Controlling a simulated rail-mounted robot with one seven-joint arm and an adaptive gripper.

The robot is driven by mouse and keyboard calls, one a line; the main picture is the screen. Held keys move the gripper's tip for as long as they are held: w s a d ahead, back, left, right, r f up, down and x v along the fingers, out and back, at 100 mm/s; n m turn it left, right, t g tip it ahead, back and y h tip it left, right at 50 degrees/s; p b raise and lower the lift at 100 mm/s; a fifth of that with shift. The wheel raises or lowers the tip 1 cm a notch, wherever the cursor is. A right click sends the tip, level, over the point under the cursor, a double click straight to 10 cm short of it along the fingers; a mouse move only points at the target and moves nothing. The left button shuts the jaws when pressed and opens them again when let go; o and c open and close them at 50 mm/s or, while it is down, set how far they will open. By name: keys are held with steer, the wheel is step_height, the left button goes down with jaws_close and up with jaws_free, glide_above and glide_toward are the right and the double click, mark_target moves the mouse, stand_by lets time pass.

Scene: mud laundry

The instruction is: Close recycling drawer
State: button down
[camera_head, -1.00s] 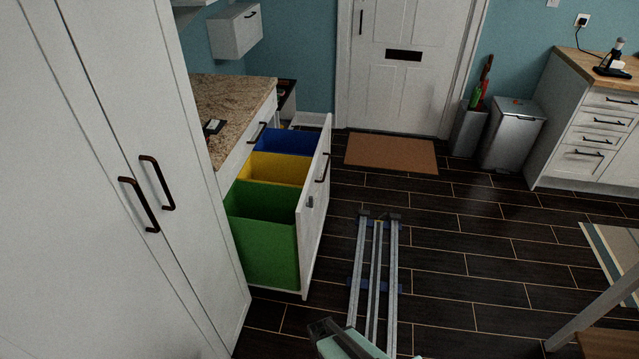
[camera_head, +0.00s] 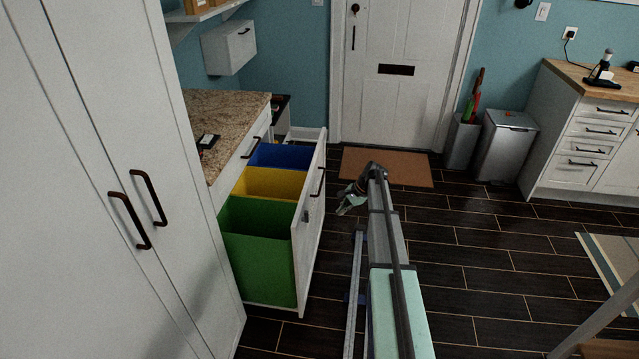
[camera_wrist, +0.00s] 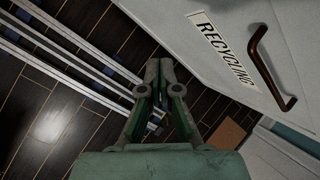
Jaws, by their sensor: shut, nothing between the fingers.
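The recycling drawer (camera_head: 309,215) is pulled out from under the granite counter at the left. It holds a green bin (camera_head: 256,250), a yellow bin (camera_head: 272,183) and a blue bin (camera_head: 280,157). Its white front faces right and has a dark handle. In the wrist view the drawer front (camera_wrist: 185,22) shows a "RECYCLING" label (camera_wrist: 222,50) and the handle (camera_wrist: 268,70) at the upper right. My gripper (camera_head: 346,203) is just right of the drawer front, apart from it. In the wrist view my gripper (camera_wrist: 158,72) is shut and empty, with the drawer front beyond its tips.
A tall white cabinet (camera_head: 95,150) stands at the near left. My rail lies on the dark floor. A brown doormat (camera_head: 400,168) and white door (camera_head: 400,65) are at the back. Bins (camera_head: 503,145) stand at the back right. The floor right of the drawer is mostly open.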

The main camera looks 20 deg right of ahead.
steer(key=w+d+r+m+t+y, duration=0.2)
steer(key=w+d+r+m, duration=0.4)
steer(key=w+r, duration=0.45)
steer(key=m+p, duration=0.3)
glide_toward(310, 185)
steer(key=shift+y, duration=0.3)
steer(key=f, duration=0.1)
steer(key=w+a+f, duration=0.1)
steer(key=f, duration=0.1)
steer(key=a+f, duration=0.1)
steer(key=shift+w+a+f, duration=0.1)
steer(key=shift+w+f, duration=0.25)
steer(key=shift+w, duration=0.05)
steer(key=shift+w+a+f, duration=0.15)
steer(key=shift+w+a, duration=0.2)
steer(key=shift+a, duration=0.2)
